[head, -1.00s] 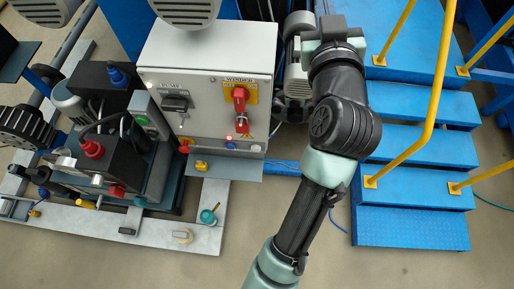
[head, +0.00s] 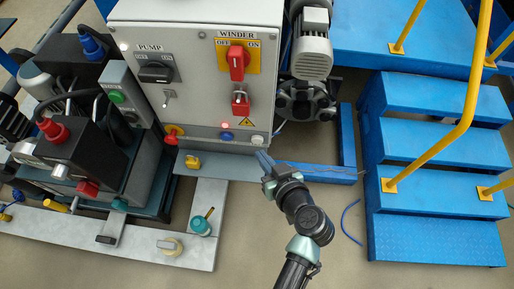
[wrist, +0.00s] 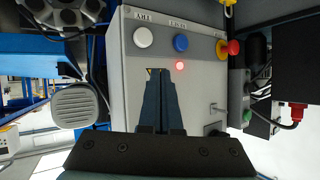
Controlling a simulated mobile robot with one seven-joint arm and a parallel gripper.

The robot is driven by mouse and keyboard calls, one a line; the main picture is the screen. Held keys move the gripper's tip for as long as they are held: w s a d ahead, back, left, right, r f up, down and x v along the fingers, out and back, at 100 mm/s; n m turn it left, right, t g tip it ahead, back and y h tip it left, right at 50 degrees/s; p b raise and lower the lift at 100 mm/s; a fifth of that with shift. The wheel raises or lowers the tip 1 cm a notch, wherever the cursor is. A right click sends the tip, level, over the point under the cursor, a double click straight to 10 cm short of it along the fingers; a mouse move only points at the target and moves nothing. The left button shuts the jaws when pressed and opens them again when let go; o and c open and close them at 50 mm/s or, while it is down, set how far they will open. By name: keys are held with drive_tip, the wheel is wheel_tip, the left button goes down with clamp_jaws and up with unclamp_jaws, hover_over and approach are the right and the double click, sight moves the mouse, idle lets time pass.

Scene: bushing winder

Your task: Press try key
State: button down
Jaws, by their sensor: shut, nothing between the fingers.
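The try key is the white round button (head: 257,140) at the lower right of the grey control cabinet's front (head: 206,92). In the wrist view the white button (wrist: 142,37) shows beside a small label that appears upside down and seems to read TRY. A blue button (wrist: 181,43) sits beside it and also shows in the head view (head: 227,136). My gripper (head: 263,158) is shut and empty, just below the white button in the head view. In the wrist view its blue fingertips (wrist: 160,72) point at the cabinet face, apart from the white button.
A lit red lamp (wrist: 180,65) is near the blue button. A red and yellow emergency button (head: 174,131) is further left. A red winder switch (head: 238,63) and red padlock (head: 240,100) sit above. A grey ledge (head: 225,167) runs below; blue steps (head: 430,185) stand right.

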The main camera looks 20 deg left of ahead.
sight(257, 141)
drive_tip(key=s+f+g+b, duration=0.1)
drive_tip(key=s+f+b, duration=0.1)
drive_tip(key=s+f, duration=0.2)
wheel_tip(257, 141, down, 4)
drive_tip(key=shift+a+r+y, duration=0.25)
drive_tip(key=shift+a+y, duration=0.1)
drive_tip(key=shift+y, duration=0.05)
drive_tip(key=w+a+b, duration=0.2)
drive_tip(key=w+b, duration=0.1)
drive_tip(key=w, duration=0.5)
drive_tip(key=shift+w+a, duration=0.2)
drive_tip(key=shift+a, duration=0.05)
idle(1.6)
drive_tip(key=shift+w+a+b, duration=0.1)
drive_tip(key=shift+w+b, duration=0.25)
drive_tip(key=shift+b, duration=0.05)
